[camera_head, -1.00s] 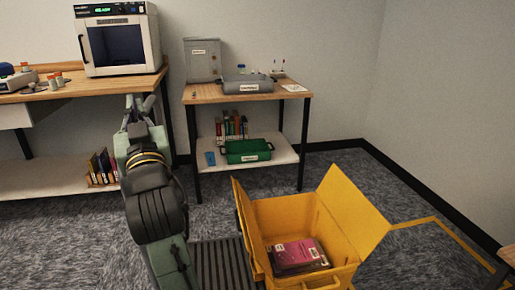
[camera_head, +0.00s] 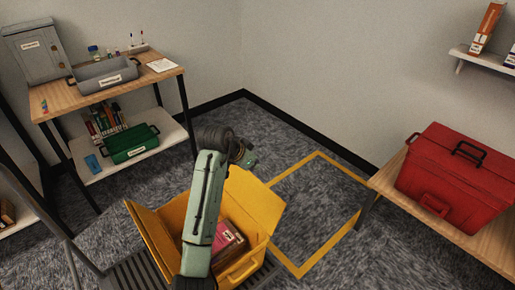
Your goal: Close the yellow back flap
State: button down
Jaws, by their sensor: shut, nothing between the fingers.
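The yellow box (camera_head: 175,213) sits low on the sorter, with a pink-labelled book or books (camera_head: 228,238) inside. Its large yellow back flap (camera_head: 258,202) stands open, leaning outward from the box's far right side. Another yellow flap (camera_head: 150,238) stands open on the left. My green arm crosses over the box and hides part of its interior and back edge. My gripper (camera_head: 249,161) is shut and empty, just beyond the top edge of the back flap. I cannot tell whether it touches the flap.
A yellow floor outline (camera_head: 343,232) lies right of the box. A red toolbox (camera_head: 455,185) sits on a wooden bench at the right. A shelf table with a grey tray (camera_head: 104,74) and a green bin (camera_head: 130,146) stands left. Carpet between is clear.

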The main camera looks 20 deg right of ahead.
jog(key=d+f+b, duration=0.4)
jog(key=f+b, duration=0.1)
jog(key=f, duration=0.3)
jog(key=d+f+m+g+b, duration=0.1)
jog(key=d+f+b, duration=0.4)
jog(key=f, duration=0.3)
jog(key=shift+w+g, duration=0.25)
jog(key=shift+g, duration=0.05)
jog(key=shift+s+a+r+p, duration=0.3)
jog(key=shift+a+p, duration=0.2)
jog(key=shift+a, duration=0.55)
jog(key=shift+s+a+r+p, duration=0.15)
jog(key=shift+s+a+p, duration=0.3)
jog(key=shift+a, duration=0.6)
jog(key=shift+s+a+r+p, duration=0.3)
jog(key=shift+a+p, duration=0.2)
jog(key=shift+a, duration=0.55)
jog(key=shift+s, duration=0.1)
jog(key=shift+a, duration=0.1)
jog(key=p+v, duration=0.9)
jog(key=v, duration=0.2)
